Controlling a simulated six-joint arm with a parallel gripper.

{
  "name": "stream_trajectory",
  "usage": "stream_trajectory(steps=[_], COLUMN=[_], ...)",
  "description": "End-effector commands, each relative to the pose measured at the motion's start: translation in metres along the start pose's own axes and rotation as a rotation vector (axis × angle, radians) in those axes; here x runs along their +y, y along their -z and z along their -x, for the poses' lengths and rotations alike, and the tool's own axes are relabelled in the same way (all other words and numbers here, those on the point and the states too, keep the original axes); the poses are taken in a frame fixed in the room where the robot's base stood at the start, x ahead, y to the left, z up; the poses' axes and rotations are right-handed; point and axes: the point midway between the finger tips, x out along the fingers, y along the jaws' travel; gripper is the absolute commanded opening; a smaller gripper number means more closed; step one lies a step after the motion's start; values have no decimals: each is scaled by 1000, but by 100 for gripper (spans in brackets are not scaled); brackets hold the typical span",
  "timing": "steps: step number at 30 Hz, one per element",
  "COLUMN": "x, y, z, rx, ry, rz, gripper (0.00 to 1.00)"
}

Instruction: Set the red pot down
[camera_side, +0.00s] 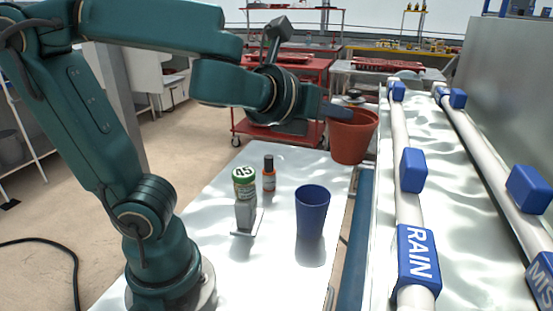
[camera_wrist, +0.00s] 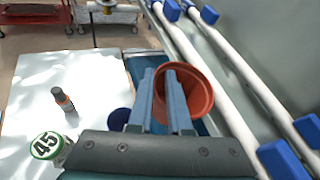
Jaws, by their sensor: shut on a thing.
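The red pot (camera_side: 353,137) is a terracotta-coloured tapered pot, held upright near the far right end of the white table. My gripper (camera_side: 338,112) is shut on its near-left rim. In the wrist view the red pot (camera_wrist: 199,90) shows its open mouth, and the gripper fingers (camera_wrist: 172,82) overlap the rim and hide part of it. In the side view the pot's base appears at the table's right edge, beside the rail gap; I cannot tell whether it touches anything.
On the white table (camera_side: 215,205) stand a blue cup (camera_side: 312,212), a small dark-capped bottle (camera_side: 269,174) and a green-lidded container marked 45 (camera_side: 244,190). White pipes with blue blocks, one labelled RAIN (camera_side: 418,255), run along the right. The table's far left is clear.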

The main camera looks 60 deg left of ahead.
Motion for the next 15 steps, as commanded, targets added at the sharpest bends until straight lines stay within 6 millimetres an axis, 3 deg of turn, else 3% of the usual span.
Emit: stream_trajectory(steps=[15], x=[5], y=[0], z=[-1], rx=[-3], ry=[-37], rz=[13], gripper=[0])
